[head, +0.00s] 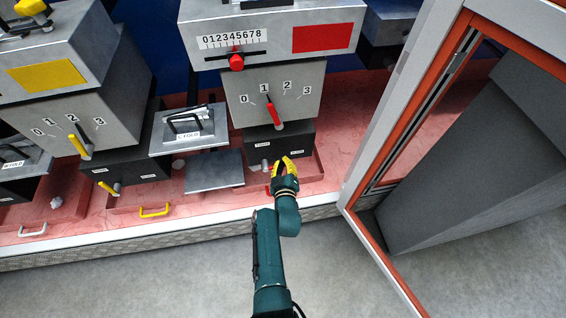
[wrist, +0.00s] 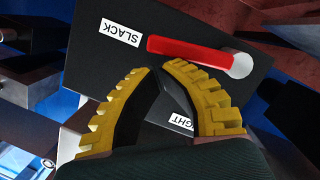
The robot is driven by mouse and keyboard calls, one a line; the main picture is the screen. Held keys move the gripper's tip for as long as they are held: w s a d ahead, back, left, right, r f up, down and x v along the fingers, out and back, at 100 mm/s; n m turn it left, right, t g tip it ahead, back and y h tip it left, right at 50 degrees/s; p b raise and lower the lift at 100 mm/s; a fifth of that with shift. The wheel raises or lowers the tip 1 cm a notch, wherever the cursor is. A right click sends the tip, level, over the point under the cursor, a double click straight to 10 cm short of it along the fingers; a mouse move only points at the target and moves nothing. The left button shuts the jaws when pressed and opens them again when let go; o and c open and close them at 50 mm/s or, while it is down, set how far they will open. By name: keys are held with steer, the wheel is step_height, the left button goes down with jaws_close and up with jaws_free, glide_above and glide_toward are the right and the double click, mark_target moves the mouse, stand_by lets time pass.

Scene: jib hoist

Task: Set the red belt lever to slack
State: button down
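The red belt lever (wrist: 188,49) shows in the wrist view on a dark box face. It runs from a pale round pivot (wrist: 238,64) toward the SLACK label (wrist: 121,34), its free end just beside that label. A second label, partly hidden by a finger, ends in "GHT" (wrist: 183,121). My gripper (wrist: 160,70) has its yellow fingers arched toward each other with a narrow gap between the tips and nothing visibly held. Its tips appear just beside the lever; contact cannot be told. In the head view, my gripper (head: 284,164) is in front of the dark box (head: 293,142) and hides most of the lever.
Above the box is a grey unit with a red 0-3 lever (head: 271,112) and a red slider knob (head: 236,62). A similar yellow-marked unit (head: 80,95) stands left. An orange-edged frame (head: 352,190) rises close on the right. The floor in front is clear.

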steer(key=shift+f, duration=0.1)
steer(key=r+p, duration=0.5)
steer(key=shift+a, duration=0.25)
steer(key=s+r+p, duration=0.1)
steer(key=s+p, duration=0.7)
steer(key=s, duration=0.1)
steer(key=shift+s+d+r, duration=0.25)
steer(key=shift+s, duration=0.15)
steer(key=shift+p, duration=0.3)
